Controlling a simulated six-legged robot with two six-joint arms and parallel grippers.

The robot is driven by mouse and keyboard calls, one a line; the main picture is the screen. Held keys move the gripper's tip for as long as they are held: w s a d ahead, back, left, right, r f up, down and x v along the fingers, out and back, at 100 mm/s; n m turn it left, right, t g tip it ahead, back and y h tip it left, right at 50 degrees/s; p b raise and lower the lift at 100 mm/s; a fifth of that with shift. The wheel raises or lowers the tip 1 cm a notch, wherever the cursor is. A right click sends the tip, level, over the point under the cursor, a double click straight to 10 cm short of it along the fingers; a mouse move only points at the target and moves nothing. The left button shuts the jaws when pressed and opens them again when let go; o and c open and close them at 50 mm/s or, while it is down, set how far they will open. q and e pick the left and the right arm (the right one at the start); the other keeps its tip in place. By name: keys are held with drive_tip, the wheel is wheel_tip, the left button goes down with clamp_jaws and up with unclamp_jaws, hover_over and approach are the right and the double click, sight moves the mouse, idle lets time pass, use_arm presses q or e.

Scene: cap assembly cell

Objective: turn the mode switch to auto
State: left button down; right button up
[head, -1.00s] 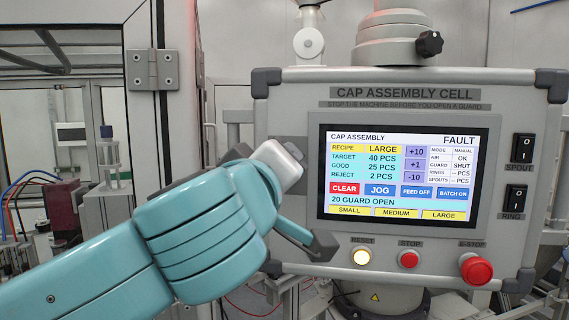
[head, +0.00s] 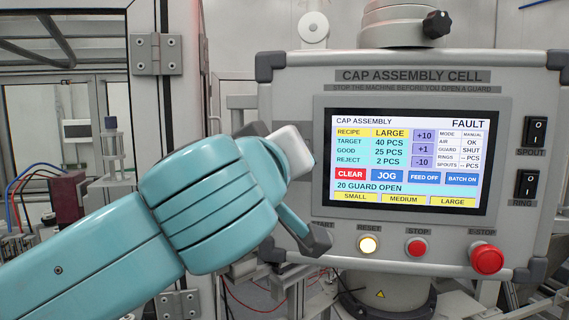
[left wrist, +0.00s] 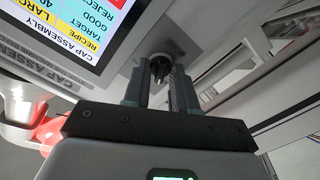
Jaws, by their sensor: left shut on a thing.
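The mode switch (left wrist: 160,66) shows in the left wrist view as a dark round knob on the grey panel beside the screen. My left gripper (left wrist: 160,84) is shut on it, one finger on each side. In the head view my left gripper (head: 293,150) is at the panel's left side, left of the screen, and it hides the knob. The knob's pointer direction cannot be made out. The screen (head: 408,158) reads MODE MANUAL, with FAULT at the top and "20 GUARD OPEN" below. My right gripper is in neither view.
Below the screen are a lit reset button (head: 368,245), a red stop button (head: 416,247) and a red E-stop (head: 486,259). Two black rocker switches, spout (head: 536,131) and ring (head: 526,185), sit at the right. A framed guard door (head: 165,110) stands left of the panel.

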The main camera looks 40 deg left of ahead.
use_arm(q)
drive_tip(key=m+b, duration=0.1)
drive_tip(key=m, duration=0.5)
drive_tip(key=m+b, duration=0.1)
drive_tip(key=m, duration=0.5)
drive_tip(key=shift+d+r, duration=0.15)
drive_tip(key=shift+r, duration=0.05)
drive_tip(key=shift+f, duration=0.15)
idle(0.9)
drive_tip(key=c, duration=1)
unclamp_jaws()
drive_tip(key=shift+o, duration=0.3)
drive_tip(key=shift+s+d, duration=0.1)
drive_tip(key=shift+s, duration=0.15)
drive_tip(key=shift+w, duration=0.15)
